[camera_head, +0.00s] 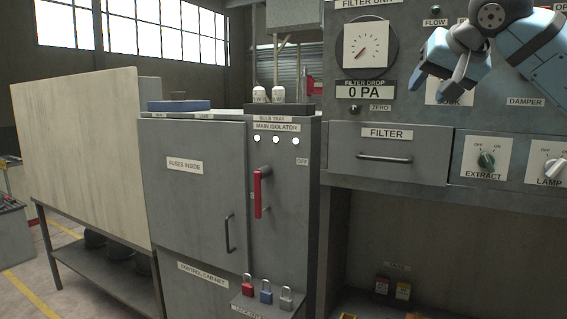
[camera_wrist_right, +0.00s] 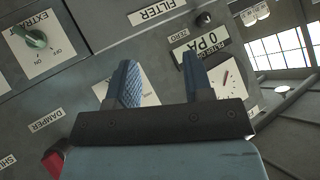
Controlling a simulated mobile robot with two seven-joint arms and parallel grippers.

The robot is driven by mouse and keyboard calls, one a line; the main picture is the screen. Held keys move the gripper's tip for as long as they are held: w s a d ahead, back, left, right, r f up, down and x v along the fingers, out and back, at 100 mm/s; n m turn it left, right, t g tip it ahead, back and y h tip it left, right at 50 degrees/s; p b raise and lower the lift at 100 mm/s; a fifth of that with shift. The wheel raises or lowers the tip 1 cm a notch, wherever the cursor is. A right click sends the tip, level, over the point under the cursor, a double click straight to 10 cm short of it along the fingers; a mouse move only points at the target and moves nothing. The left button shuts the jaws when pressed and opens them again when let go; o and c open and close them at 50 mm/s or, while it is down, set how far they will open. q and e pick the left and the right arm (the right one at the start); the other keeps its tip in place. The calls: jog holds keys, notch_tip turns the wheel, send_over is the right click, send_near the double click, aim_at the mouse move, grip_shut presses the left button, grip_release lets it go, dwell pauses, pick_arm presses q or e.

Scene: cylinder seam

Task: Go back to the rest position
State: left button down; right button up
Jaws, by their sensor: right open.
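My right gripper (camera_head: 428,86) is in the upper right of the head view, in front of the filter unit panel (camera_head: 427,112). It hangs to the right of the 0 PA display (camera_head: 365,90) and above the filter drawer (camera_head: 386,158). It partly hides a white label behind it. In the right wrist view its two blue fingers (camera_wrist_right: 160,66) stand apart with nothing between them. That view looks at the panel, with the 0 PA display (camera_wrist_right: 207,42) beyond the fingers. My left gripper is not in view.
The extract knob (camera_head: 486,159) and lamp knob (camera_head: 553,168) are low on the panel. A grey control cabinet (camera_head: 195,220) with a red isolator handle (camera_head: 259,192) stands left. Padlocks (camera_head: 266,291) sit at its front. A pale board (camera_head: 85,155) stands farther left.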

jog(key=a+f+m+g+y, duration=0.4)
jog(key=a+f+g+y, duration=0.5)
jog(key=a+f, duration=1.1)
jog(key=s+a+f+m+t+y, duration=0.1)
jog(key=s+f+m+y, duration=0.2)
jog(key=f+m+y, duration=0.3)
jog(key=s+a+f+m+t+y, duration=0.1)
jog(key=s+a+f+m+y, duration=0.2)
jog(key=f+m, duration=0.45)
jog(key=s+d+f+m+t+h, duration=0.25)
jog(key=f+m+t, duration=0.25)
jog(key=f+m, duration=0.45)
jog(key=s+d+f+m+t+h, duration=0.1)
jog(key=d+f+m+t+h, duration=0.4)
jog(key=m, duration=0.7)
jog(key=s+d+f+m+t+h, duration=0.15)
jog(key=f+m+t, duration=0.25)
jog(key=f+m, duration=0.6)
jog(key=s+d+f+m+g+h, duration=0.2)
jog(key=s+f+m+g+h, duration=0.1)
jog(key=s+f+m, duration=0.5)
jog(key=s+d+f+m+g+h, duration=0.2)
jog(key=s+f+m, duration=0.6)
jog(key=s+f, duration=0.4)
jog(key=shift+d+g+h, duration=0.15)
jog(key=shift+g+h, duration=0.65)
jog(key=shift+h, duration=0.3)
